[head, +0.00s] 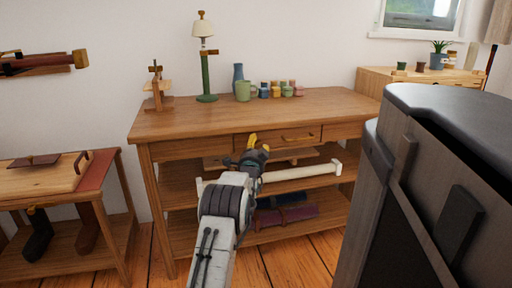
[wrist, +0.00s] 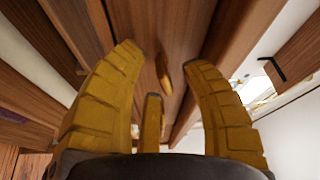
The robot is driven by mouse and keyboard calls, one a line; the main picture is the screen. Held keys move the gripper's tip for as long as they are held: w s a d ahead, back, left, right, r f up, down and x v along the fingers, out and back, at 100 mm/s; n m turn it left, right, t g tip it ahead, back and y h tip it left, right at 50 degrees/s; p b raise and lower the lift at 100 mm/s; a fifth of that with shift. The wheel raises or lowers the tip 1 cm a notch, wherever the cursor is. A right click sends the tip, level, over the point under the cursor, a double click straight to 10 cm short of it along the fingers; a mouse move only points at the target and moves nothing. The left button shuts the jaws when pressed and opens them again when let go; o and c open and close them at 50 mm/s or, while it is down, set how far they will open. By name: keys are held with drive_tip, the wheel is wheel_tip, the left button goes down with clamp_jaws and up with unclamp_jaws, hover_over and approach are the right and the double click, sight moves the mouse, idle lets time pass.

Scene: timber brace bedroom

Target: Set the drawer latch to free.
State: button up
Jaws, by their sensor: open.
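My gripper (head: 259,144) is at the drawer front, left of the handle. In the wrist view my gripper's yellow fingers (wrist: 163,58) are spread apart with nothing held. A small, narrow brass-coloured piece (wrist: 163,73) shows between and beyond the fingertips, against brown wood. It may be the drawer latch; its setting cannot be told. In the head view my gripper hides that spot. I cannot tell whether any finger touches the piece.
On the desk top stand a green lamp (head: 206,78), a blue vase (head: 238,77), a green cup (head: 243,91) and several small jars. A white rail (head: 300,172) crosses below the drawer. A lower bench (head: 62,181) stands at left. A dark cabinet-like body fills the right foreground.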

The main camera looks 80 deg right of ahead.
drive_tip(key=shift+a, duration=0.1)
drive_tip(key=a+f, duration=0.1)
drive_tip(key=a, duration=1)
drive_tip(key=shift+a, duration=0.35)
drive_tip(key=shift+f, duration=0.1)
drive_tip(key=shift+c, duration=0.2)
